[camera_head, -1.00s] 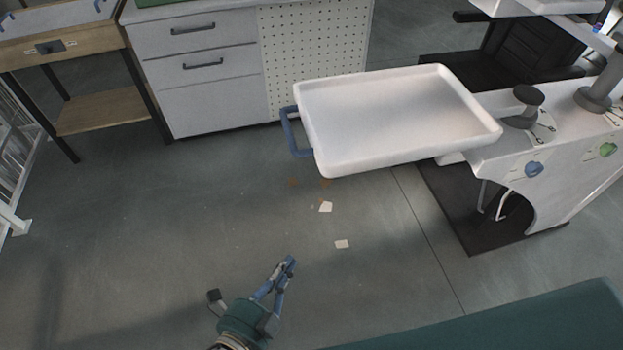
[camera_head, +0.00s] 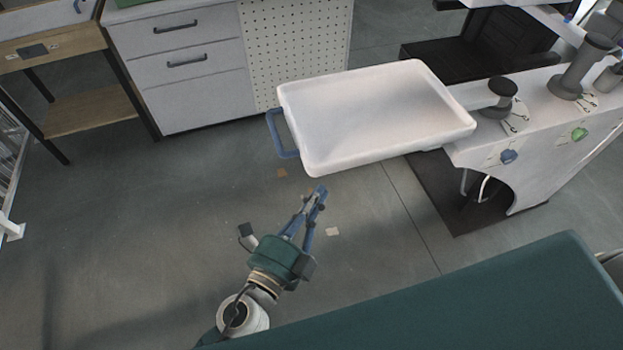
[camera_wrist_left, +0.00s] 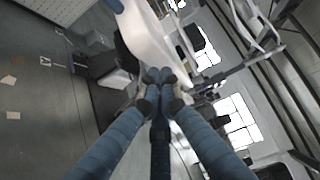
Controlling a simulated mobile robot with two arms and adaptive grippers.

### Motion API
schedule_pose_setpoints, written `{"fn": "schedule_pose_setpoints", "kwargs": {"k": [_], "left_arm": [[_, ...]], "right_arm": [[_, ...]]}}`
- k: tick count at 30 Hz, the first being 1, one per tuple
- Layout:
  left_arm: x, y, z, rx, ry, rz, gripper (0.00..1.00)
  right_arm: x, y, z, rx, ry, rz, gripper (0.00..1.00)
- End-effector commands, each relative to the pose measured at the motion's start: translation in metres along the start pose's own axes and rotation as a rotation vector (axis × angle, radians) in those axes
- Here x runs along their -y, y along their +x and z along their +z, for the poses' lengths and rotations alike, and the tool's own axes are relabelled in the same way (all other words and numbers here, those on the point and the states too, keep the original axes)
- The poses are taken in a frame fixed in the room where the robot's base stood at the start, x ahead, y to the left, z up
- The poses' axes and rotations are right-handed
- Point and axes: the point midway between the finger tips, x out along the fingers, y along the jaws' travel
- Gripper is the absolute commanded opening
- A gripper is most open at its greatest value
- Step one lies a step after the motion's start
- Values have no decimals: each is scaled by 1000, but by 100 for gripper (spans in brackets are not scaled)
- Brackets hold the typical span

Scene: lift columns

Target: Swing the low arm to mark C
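The low arm ends in a white tray (camera_head: 375,115) with a blue handle (camera_head: 280,135) on its left side. It joins the white column housing at a grey pivot post (camera_head: 502,92). A small white label plate (camera_head: 517,121) with dark marks lies beside that post; its letters are too small to read. My left gripper (camera_head: 319,194) is below the tray and its handle, apart from both. Its blue fingers meet at the tips, with nothing between them. In the left wrist view, the gripper (camera_wrist_left: 158,76) points toward the tray's white side (camera_wrist_left: 150,35). My right gripper is out of view.
A blue knob (camera_head: 509,156) and a green knob (camera_head: 579,134) sit on the housing front. A second grey post (camera_head: 585,65) stands further right. A drawer cabinet (camera_head: 190,75) and wooden table (camera_head: 85,110) are at the back left.

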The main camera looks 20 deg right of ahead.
Motion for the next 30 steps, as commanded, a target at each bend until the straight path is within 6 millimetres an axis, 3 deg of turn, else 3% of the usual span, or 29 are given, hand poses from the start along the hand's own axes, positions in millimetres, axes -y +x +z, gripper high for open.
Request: {"fn": "schedule_pose_setpoints", "kwargs": {"k": [6, 23, 30], "left_arm": [[0, 16, 18, 2, 2, 1, 0], [-1, 20, 25, -2, 2, 0, 0], [-2, 30, 53, -34, 10, 0, 0]], "right_arm": [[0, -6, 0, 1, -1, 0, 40], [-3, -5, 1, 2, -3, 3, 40], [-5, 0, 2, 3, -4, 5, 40]]}}
